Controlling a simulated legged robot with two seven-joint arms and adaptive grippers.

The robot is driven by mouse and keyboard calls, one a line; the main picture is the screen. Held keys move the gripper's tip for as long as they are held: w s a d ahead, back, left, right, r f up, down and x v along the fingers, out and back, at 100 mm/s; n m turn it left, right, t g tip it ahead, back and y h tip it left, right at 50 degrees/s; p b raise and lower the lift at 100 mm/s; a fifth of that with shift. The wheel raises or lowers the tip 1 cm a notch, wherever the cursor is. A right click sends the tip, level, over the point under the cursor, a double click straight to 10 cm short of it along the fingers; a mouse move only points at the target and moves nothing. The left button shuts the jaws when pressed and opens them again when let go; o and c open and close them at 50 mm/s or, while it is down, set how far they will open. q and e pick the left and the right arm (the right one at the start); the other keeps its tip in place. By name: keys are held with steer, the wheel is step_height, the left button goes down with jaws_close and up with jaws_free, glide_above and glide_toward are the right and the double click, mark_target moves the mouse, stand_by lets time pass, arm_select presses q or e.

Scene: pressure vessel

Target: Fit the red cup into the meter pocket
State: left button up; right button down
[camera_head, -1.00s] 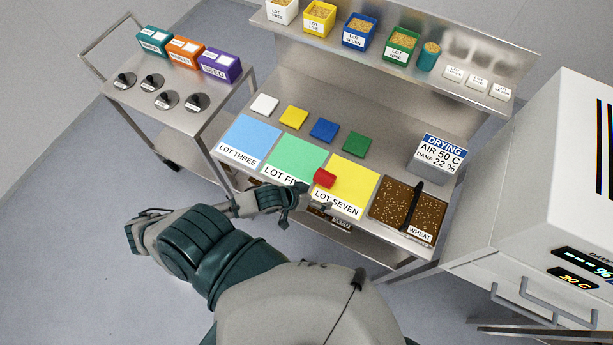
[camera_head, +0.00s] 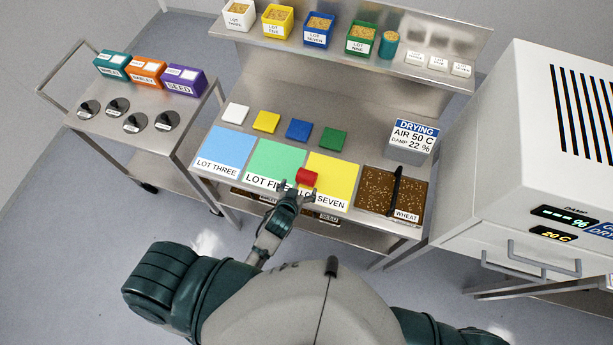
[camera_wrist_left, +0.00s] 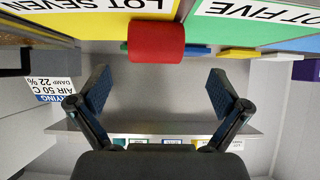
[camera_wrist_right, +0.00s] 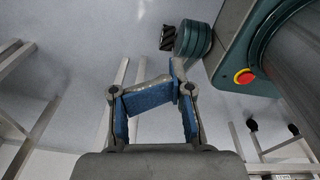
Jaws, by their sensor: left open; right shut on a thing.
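The red cup (camera_head: 307,177) lies at the left edge of the yellow LOT SEVEN mat (camera_head: 338,178), by the green LOT FIVE mat (camera_head: 275,162). My left gripper (camera_head: 296,190) is open just in front of it. In the left wrist view the red cup (camera_wrist_left: 156,43) is beyond the open fingertips (camera_wrist_left: 160,88), not held. My right gripper (camera_wrist_right: 157,98) shows in the right wrist view, away from the bench. Its blue-padded fingers are shut, one bent across; what they grip is unclear. I cannot make out a meter pocket for certain.
A grey DRYING sign box (camera_head: 411,142) and a wheat tray (camera_head: 378,190) stand right of the mats. Small coloured squares lie behind. A shelf (camera_head: 345,62) holds lot boxes above. A white cabinet (camera_head: 530,150) stands right, a cart (camera_head: 150,135) left.

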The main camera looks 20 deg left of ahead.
mark_target(305, 180)
arm_select(q)
steer(key=x, duration=0.3)
steer(key=shift+a, duration=0.15)
steer(key=x, duration=0.2)
steer(key=d+x, duration=0.1)
steer(key=x, duration=0.2)
steer(key=shift+w+d+p, duration=0.1)
steer(key=shift+p, duration=0.25)
steer(key=c, duration=1.4)
steer(key=shift+r, duration=0.15)
